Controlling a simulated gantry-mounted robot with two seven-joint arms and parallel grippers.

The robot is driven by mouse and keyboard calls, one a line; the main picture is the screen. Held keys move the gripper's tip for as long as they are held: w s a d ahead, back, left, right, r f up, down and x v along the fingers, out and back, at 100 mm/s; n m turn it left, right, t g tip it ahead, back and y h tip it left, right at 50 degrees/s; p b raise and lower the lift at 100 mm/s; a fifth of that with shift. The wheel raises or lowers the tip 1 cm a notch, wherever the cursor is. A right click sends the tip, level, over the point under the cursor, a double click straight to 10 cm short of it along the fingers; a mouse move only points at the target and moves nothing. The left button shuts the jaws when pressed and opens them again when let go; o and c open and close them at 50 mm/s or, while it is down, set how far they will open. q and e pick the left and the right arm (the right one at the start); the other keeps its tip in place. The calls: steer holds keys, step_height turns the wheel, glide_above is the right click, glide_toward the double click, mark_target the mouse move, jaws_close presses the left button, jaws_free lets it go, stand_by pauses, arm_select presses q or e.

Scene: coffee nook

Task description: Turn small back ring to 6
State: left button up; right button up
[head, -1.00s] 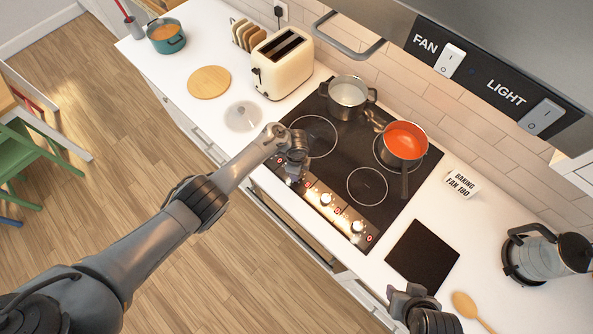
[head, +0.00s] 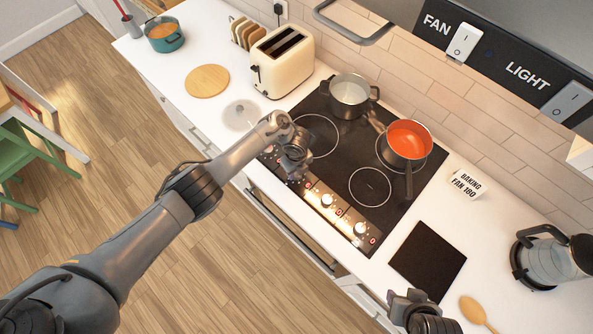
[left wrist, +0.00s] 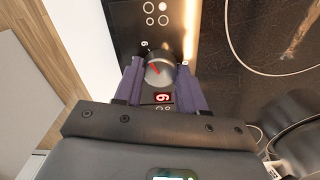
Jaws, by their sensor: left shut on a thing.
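My left gripper (head: 294,172) is at the left end of the hob's control panel. In the left wrist view its two fingers (left wrist: 160,82) are shut on a grey round knob (left wrist: 159,68) with a red pointer line. Beside the knob a red display (left wrist: 163,98) is lit; its digit looks like a 6 or a 9, and I cannot tell which way up it is. Burner marks (left wrist: 156,13) are printed on the panel. A grey pot (head: 350,95) and a red-filled pot (head: 407,141) cover the back rings. My right gripper (head: 410,303) is at the bottom edge, empty-looking, its jaws unclear.
Other knobs (head: 327,200) (head: 360,229) line the panel's front. A cream toaster (head: 283,62) and wooden board (head: 207,81) stand left of the hob. A dark square mat (head: 427,259), a glass kettle (head: 556,258) and a wooden spoon (head: 473,308) are at the right.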

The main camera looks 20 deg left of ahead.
stand_by(0.5)
arm_select(q)
steer(key=o, duration=1.1)
steer(key=shift+c, duration=0.2)
step_height(320, 180, up, 11)
steer(key=p, duration=0.3)
steer(key=shift+p, duration=0.35)
steer(key=shift+f, duration=0.15)
